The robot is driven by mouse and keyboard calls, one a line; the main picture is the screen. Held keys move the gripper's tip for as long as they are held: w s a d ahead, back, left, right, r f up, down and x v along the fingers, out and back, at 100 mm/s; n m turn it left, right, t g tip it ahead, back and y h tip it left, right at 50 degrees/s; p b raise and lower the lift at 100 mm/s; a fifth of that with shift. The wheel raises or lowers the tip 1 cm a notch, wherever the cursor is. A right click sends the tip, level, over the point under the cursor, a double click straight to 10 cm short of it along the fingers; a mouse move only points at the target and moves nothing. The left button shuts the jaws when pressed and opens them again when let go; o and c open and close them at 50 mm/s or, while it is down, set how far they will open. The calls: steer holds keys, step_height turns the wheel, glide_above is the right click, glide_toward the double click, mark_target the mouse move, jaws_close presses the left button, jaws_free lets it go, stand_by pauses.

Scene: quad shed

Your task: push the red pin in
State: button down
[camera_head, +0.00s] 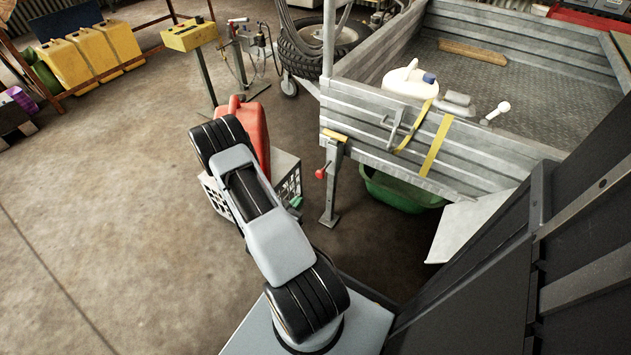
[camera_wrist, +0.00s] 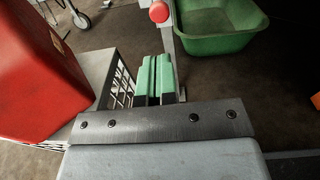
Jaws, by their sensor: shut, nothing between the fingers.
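The red pin (camera_head: 320,173) has a round red head. It sticks out to the left from the upright grey post (camera_head: 333,185) at the trailer's front corner. In the wrist view the red pin (camera_wrist: 159,12) is at the top edge, beyond my fingertips. My gripper (camera_wrist: 154,78) has green fingers pressed together with nothing between them. In the head view only the green tip of my gripper (camera_head: 296,202) shows, below and left of the pin, apart from it. How far the pin sits in the post cannot be told.
A red jerrycan (camera_head: 256,128) stands on a white crate (camera_head: 287,178) close to my arm; the crate also shows beside my gripper (camera_wrist: 122,80). A green tub (camera_wrist: 222,25) is behind the post. The grey trailer (camera_head: 380,135) stands at right. Open floor lies at left.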

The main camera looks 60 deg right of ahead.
mark_target(319, 176)
steer(key=d+b, duration=0.1)
steer(key=d, duration=0.3)
steer(key=d+b, duration=0.1)
steer(key=d, duration=0.2)
steer(key=d+b, duration=0.1)
steer(key=d, duration=0.3)
steer(key=shift+w+d+f, duration=0.1)
steer(key=shift+d+f, duration=0.2)
steer(key=shift+d, duration=0.05)
